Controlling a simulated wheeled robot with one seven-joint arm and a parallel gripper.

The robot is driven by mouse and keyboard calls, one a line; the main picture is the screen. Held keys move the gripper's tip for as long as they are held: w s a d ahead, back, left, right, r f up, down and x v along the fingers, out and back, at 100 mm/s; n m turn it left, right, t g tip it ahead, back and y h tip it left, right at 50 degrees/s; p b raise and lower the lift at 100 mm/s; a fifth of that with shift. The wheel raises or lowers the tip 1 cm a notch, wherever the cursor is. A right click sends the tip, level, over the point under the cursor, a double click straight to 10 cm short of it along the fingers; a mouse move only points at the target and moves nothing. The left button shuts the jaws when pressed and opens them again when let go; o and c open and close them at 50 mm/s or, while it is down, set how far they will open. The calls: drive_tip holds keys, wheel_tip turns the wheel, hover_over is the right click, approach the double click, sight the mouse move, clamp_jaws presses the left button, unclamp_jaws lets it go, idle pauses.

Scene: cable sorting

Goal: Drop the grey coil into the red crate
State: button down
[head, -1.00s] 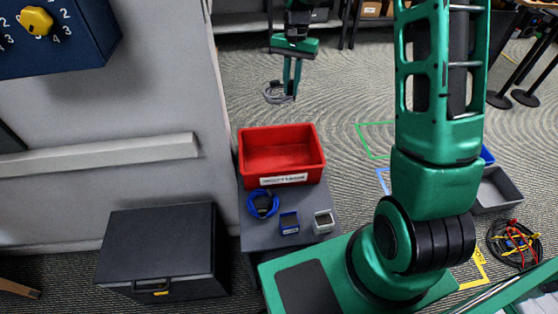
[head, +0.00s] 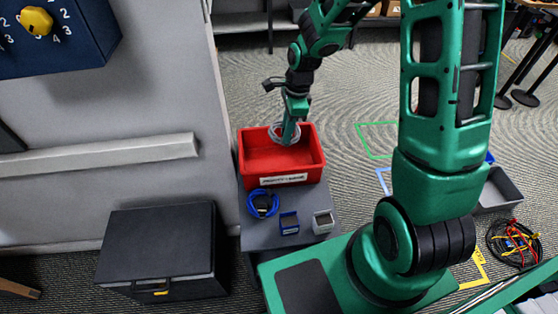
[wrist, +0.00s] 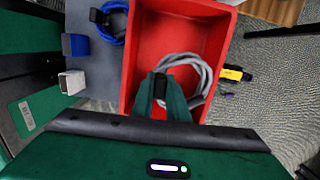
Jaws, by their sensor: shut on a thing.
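The red crate (head: 263,160) stands on a small dark table, open at the top, with a white label on its front. My gripper (head: 289,140) points down over the crate, shut on the grey coil (head: 276,134). In the wrist view the fingers (wrist: 168,98) close around one side of the grey coil (wrist: 203,84), and the crate's red inside (wrist: 152,40) lies behind it. I cannot tell whether the coil touches the crate's floor or wall.
A blue coil (head: 262,204), a blue box (head: 289,223) and a grey-white box (head: 323,222) sit on the dark table (head: 262,236) in front of the crate. A wall panel (head: 160,90) rises to the left. A dark case (head: 160,250) stands at lower left.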

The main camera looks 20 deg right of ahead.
drive_tip(key=shift+f, duration=2.35)
drive_tip(key=c, duration=1.6)
unclamp_jaws()
drive_tip(key=shift+c, duration=0.2)
drive_tip(key=shift+r, duration=0.1)
drive_tip(key=r, duration=0.3)
drive_tip(key=d+r, duration=0.1)
drive_tip(key=r, duration=0.6)
drive_tip(key=shift+s+d+r, duration=0.1)
drive_tip(key=shift+d+r, duration=0.1)
drive_tip(key=shift+d, duration=0.15)
